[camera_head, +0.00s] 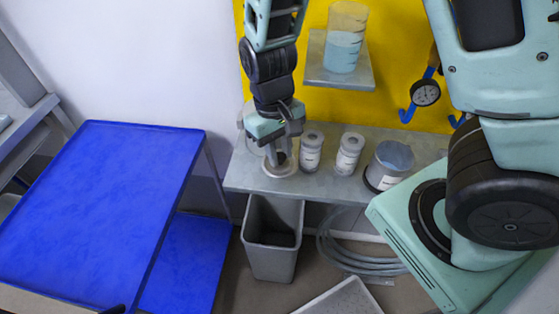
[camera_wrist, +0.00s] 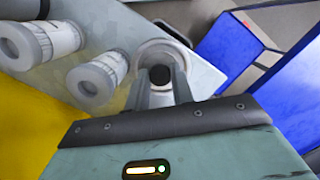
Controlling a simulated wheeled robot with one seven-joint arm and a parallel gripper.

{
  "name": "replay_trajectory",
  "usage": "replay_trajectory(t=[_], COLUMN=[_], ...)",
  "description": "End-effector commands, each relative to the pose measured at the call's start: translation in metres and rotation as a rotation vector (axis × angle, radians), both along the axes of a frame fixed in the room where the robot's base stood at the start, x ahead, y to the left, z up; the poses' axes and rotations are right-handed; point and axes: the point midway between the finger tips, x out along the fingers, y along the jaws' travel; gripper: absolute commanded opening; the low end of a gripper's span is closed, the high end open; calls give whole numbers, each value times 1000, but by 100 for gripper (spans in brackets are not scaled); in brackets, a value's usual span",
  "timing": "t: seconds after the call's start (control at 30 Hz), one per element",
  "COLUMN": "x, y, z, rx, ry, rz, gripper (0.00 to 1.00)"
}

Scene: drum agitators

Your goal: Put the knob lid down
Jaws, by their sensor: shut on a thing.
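The knob lid (camera_head: 270,171) is a pale round disc with a dark knob, low over the left end of the grey bench (camera_head: 240,177). I cannot tell whether it touches the bench top. In the wrist view, the lid's pale rim (camera_wrist: 165,47) shows beyond my fingers, with the dark knob (camera_wrist: 160,74) between the fingertips. My gripper (camera_head: 278,154) points down from above and is shut on the knob; its fingers also show in the wrist view (camera_wrist: 161,82). The fingers hide part of the lid.
Two labelled jars (camera_head: 311,155) (camera_head: 348,157) stand just right of the lid. A grey labelled pot (camera_head: 391,161) stands farther right. A beaker (camera_head: 345,42) sits on a wall shelf (camera_head: 322,75) above. A bin (camera_head: 270,250) is below, and a blue table (camera_head: 95,190) at left.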

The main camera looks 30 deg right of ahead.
Motion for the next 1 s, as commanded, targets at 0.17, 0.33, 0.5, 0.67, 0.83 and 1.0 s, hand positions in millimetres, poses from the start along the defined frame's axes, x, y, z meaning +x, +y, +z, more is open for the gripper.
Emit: replay_trajectory(t=[0.17, 0.33, 0.5, 0.67, 0.83, 1.0], x=[0, -1, 3, 3, 3, 3], y=[0, -1, -2, -2, -2, -2], z=[-14, -40, -48, -49, -52, -52], rx=[0, -1, 1, 2, 2, 2], ry=[0, 3, -2, -3, -2, -2], rz=[-2, -3, -2, -1, -1, -1], gripper=[2, 2, 2, 2, 2, 45])
